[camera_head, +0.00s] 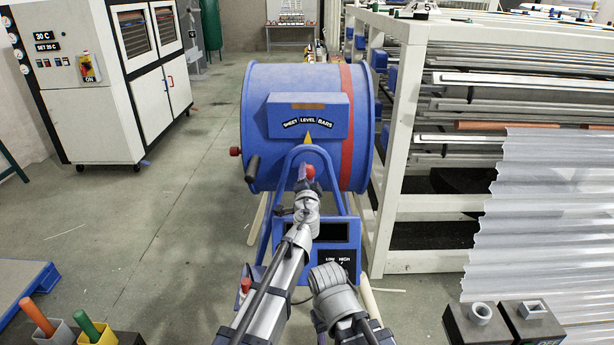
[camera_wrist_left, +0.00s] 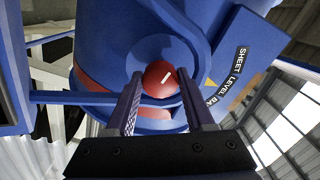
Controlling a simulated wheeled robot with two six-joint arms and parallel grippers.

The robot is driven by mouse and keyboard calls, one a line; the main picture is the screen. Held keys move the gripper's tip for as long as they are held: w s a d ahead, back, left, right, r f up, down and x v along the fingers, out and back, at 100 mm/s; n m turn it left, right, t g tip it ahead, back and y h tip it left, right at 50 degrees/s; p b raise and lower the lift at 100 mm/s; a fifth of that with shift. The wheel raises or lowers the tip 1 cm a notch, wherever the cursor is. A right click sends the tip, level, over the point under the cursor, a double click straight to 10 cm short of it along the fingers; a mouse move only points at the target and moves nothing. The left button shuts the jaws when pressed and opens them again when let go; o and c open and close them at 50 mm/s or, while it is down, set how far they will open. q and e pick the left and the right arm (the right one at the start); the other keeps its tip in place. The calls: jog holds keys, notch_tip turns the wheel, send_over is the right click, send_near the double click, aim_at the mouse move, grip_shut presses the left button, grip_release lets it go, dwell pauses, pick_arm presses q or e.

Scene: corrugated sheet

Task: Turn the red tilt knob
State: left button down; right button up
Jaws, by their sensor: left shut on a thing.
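In the left wrist view the knob (camera_wrist_left: 158,78) is a round red ball with a short white slanted mark. My left gripper (camera_head: 305,182) reaches up to the knob from below. In the left wrist view its two dark fingers (camera_wrist_left: 160,88) stand on either side of the knob and are shut on it. My right arm shows at the bottom centre, but its gripper does not show.
A black handle (camera_head: 252,168) and a smaller red knob (camera_head: 236,151) stick out at the drum's left. A white rack (camera_head: 397,130) with bars and corrugated sheets (camera_head: 545,205) stands close on the right. A white cabinet (camera_head: 92,100) stands at left. The floor between is clear.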

pick_arm(q)
jog(key=shift+n, duration=1.1)
jog(key=shift+c, duration=1.3)
grip_release()
jog(key=s, duration=0.7)
jog(key=shift+s, duration=0.4)
pick_arm(e)
jog(key=shift+s+d, duration=0.6)
jog(key=shift+s, duration=0.25)
pick_arm(q)
jog(key=shift+f, duration=0.1)
